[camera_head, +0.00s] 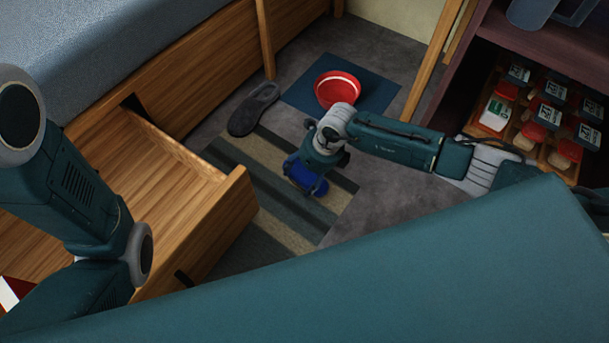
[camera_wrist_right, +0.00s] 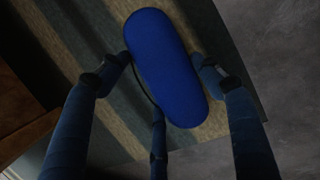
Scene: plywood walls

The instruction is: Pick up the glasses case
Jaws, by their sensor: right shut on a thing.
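The glasses case (camera_wrist_right: 165,65) is a blue, rounded, elongated case. In the right wrist view it lies between the fingers of my right gripper (camera_wrist_right: 166,72), which is shut on it. In the head view the case (camera_head: 308,178) shows as a blue patch partly hidden under my right gripper (camera_head: 305,172), over the striped rug (camera_head: 270,215). I cannot tell whether the case still touches the rug. My left arm comes in at the left of the head view, but its gripper is out of view.
An open wooden drawer (camera_head: 235,205) stands left of the rug. A grey slipper (camera_head: 254,110) lies behind the rug, and a red bowl (camera_head: 338,89) sits on a blue mat (camera_head: 376,93). A shelf unit (camera_head: 535,45) with several jars stands at right. Grey floor (camera_head: 385,205) is bare between.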

